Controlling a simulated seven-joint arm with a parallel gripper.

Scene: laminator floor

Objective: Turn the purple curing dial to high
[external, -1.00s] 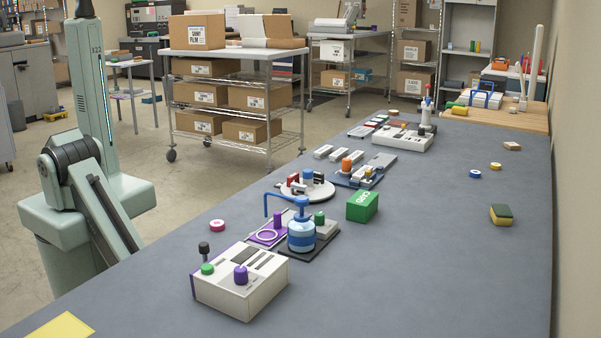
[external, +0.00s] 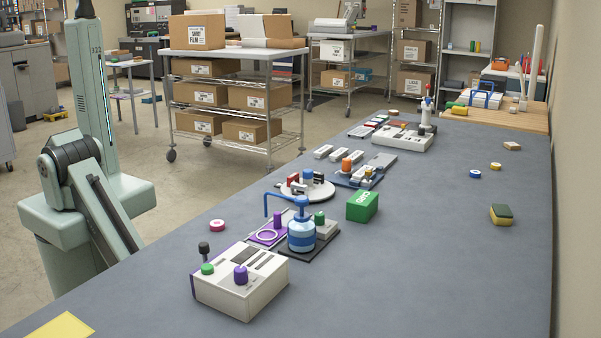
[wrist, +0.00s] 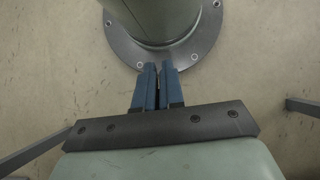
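The purple dial (external: 240,275) is a round knob on top of a white box-shaped unit (external: 228,298) near the front of the grey table. The dial's setting marks are too small to read. In the wrist view my gripper (wrist: 158,72) has its two blue fingers close together, with nothing seen between them. It points at the floor by a round bolted base plate, away from the table. The gripper is out of the external view.
A blue-and-white pump bottle (external: 302,236) stands just behind the unit, beside a second purple knob (external: 278,220) on a purple plate. A green box (external: 362,206), a pink-and-white roll (external: 217,225) and a sponge (external: 501,214) lie on the table. The right front is clear.

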